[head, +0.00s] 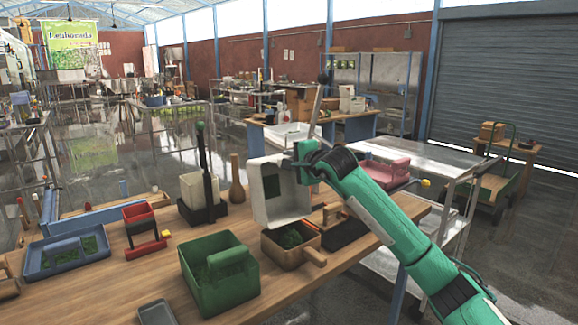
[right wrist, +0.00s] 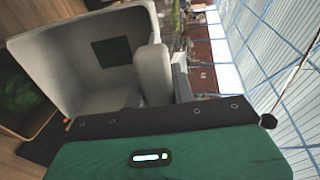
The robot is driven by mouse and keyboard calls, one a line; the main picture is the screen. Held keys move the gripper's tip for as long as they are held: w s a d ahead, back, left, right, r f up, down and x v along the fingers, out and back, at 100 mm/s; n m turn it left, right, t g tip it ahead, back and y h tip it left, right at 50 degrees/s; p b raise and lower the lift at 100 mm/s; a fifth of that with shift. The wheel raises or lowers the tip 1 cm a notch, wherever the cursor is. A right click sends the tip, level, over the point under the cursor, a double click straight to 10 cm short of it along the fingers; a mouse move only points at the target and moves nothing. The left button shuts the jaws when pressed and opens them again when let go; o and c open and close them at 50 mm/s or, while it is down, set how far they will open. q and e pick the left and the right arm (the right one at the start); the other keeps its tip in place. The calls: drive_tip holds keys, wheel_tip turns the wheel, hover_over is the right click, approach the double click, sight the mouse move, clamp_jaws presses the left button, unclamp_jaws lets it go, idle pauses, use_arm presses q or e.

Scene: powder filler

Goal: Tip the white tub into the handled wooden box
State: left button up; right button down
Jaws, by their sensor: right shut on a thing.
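My right gripper (head: 306,163) is shut on the white tub (head: 268,212) at its right side. The tub is held up over the bench and tilted far onto its side, so its open inside shows. A dark green patch (head: 271,186) is on its inside; the tub also fills the upper left of the right wrist view (right wrist: 85,60). The handled wooden box (head: 283,257) stands on the bench just below the tub, with its handle (head: 314,257) pointing right and toward me. Green, leafy-looking material lies in the box. My left gripper is not in view.
A green handled bin (head: 222,292) with green contents stands left of the wooden box. A blue tray (head: 68,257), a red-and-black stand (head: 140,222) and a dark holder with a white container (head: 199,190) are farther left. A dark tray (head: 342,232) lies right of the box.

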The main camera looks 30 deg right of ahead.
drive_tip(key=shift+s+r, duration=0.1)
drive_tip(key=shift+r, duration=0.05)
drive_tip(key=shift+r+p, duration=0.6)
wheel_tip(320, 180, up, 7)
drive_tip(key=p, duration=0.4)
drive_tip(key=shift+f, duration=0.15)
drive_tip(key=shift+r+g+p, duration=0.8)
drive_tip(key=shift+g+p, duration=1.8)
drive_tip(key=shift+p, duration=1.8)
drive_tip(key=shift+r+g+p, duration=0.85)
drive_tip(key=shift+g+p, duration=1.75)
drive_tip(key=shift+p, duration=1.75)
drive_tip(key=shift+r+g+p, duration=0.8)
drive_tip(key=shift+g+p, duration=1.8)
drive_tip(key=shift+p, duration=1.8)
